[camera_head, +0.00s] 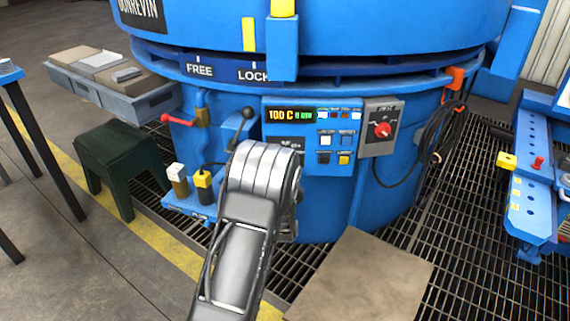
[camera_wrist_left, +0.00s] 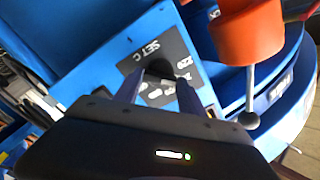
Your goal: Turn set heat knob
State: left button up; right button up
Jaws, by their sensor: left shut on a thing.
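The set heat knob (camera_wrist_left: 158,69) is a small dark knob on a black plate marked "SET C" (camera_wrist_left: 140,55) in the left wrist view. My left gripper (camera_wrist_left: 158,82) has its two fingers on either side of the knob and is shut on it. In the head view my arm covers the knob and the gripper. The blue control panel (camera_head: 312,170) on the furnace front shows above and right of my arm. Its display (camera_head: 291,115) reads 100 C in yellow, with green figures beside it. My right gripper is in neither view.
A grey box with a red rotary switch (camera_head: 382,130) sits right of the panel. A red-handled lever (camera_head: 178,120) and a black-knobbed lever (camera_head: 240,123) stand left of it. An orange cylinder (camera_wrist_left: 248,32) is close right of my gripper. A green stool (camera_head: 118,160) stands left.

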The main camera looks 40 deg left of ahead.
pick_arm(q)
jog(key=shift+m, duration=0.5)
jog(key=o, duration=1.4)
jog(key=shift+c, duration=0.2)
jog(key=shift+s+d, duration=0.1)
jog(key=p+v, duration=0.1)
jog(key=v, duration=0.6)
jog(key=shift+s+d+p, duration=0.15)
jog(key=shift+s+p, duration=0.05)
jog(key=shift+p, duration=0.2)
